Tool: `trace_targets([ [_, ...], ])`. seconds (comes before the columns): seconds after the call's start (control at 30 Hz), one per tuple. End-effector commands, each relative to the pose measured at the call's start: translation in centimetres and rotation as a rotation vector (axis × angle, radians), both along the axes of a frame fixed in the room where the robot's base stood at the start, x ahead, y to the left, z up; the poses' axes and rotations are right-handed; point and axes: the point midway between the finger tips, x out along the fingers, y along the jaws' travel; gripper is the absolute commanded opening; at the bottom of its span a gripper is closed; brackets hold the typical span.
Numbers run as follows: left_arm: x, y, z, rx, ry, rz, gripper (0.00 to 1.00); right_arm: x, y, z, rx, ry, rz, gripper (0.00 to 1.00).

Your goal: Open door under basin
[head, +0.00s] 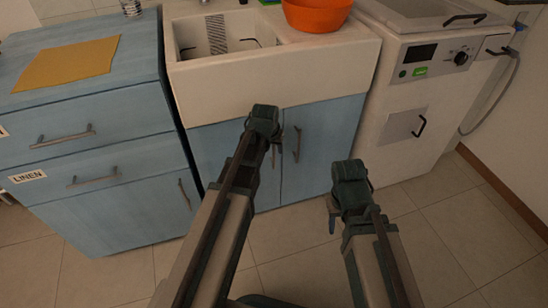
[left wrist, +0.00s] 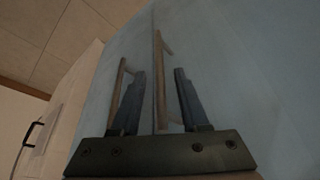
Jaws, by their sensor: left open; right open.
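The blue double doors stand under the white basin (head: 270,82), and both look shut. The left door (head: 215,150) has a handle (head: 274,152) partly hidden by my left arm. The right door (head: 325,140) has a slim vertical handle (head: 297,144). My left gripper (head: 264,110) is in front of the doors near the handles. In the left wrist view its open fingers (left wrist: 160,80) appear on either side of one bar handle (left wrist: 161,95); contact cannot be told. The other handle (left wrist: 121,85) is beside the left finger. My right gripper (head: 348,170) is open and empty, in front of the cabinet's right end.
A blue drawer unit (head: 100,170) with an orange cloth (head: 68,63) on top stands to the left. A white washing machine (head: 425,120) stands to the right. An orange bowl (head: 316,14) rests on the basin. The tiled floor (head: 440,235) in front is clear.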

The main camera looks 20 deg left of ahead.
Motion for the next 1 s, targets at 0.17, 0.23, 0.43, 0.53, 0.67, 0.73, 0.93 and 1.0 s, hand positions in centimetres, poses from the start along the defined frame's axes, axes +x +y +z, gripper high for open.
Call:
trace_targets([
  [0.17,0.67,-0.01,-1.72,0.000,0.000,0.000,0.45,0.01,0.05,-1.73,0.002,0.000,0.003,0.50],
  [0.23,0.72,-0.01,-1.76,0.000,0.000,0.000,0.45,0.01,0.06,-1.77,0.002,0.000,0.004,0.50],
  [0.43,0.70,-0.01,-1.64,0.000,0.000,0.000,0.45,0.01,0.06,-1.65,0.002,0.000,0.004,0.50],
  [0.53,0.69,-0.01,-1.64,0.000,0.000,0.000,0.32,0.01,0.06,-1.65,0.002,0.000,0.004,0.50],
  [0.67,0.69,-0.01,-1.64,0.000,0.000,0.000,0.09,0.01,0.06,-1.65,0.002,0.000,0.004,0.50],
  [0.73,0.69,-0.01,-1.64,0.000,0.000,0.000,0.00,0.01,0.06,-1.65,0.002,0.000,0.004,0.50],
  [0.93,0.68,-0.01,-1.64,0.000,0.000,0.000,0.00,0.01,0.06,-1.66,0.002,0.000,0.003,0.50],
  [1.0,0.68,-0.01,-1.65,0.000,0.000,0.000,0.00,0.01,0.06,-1.66,0.002,0.000,0.003,0.50],
])
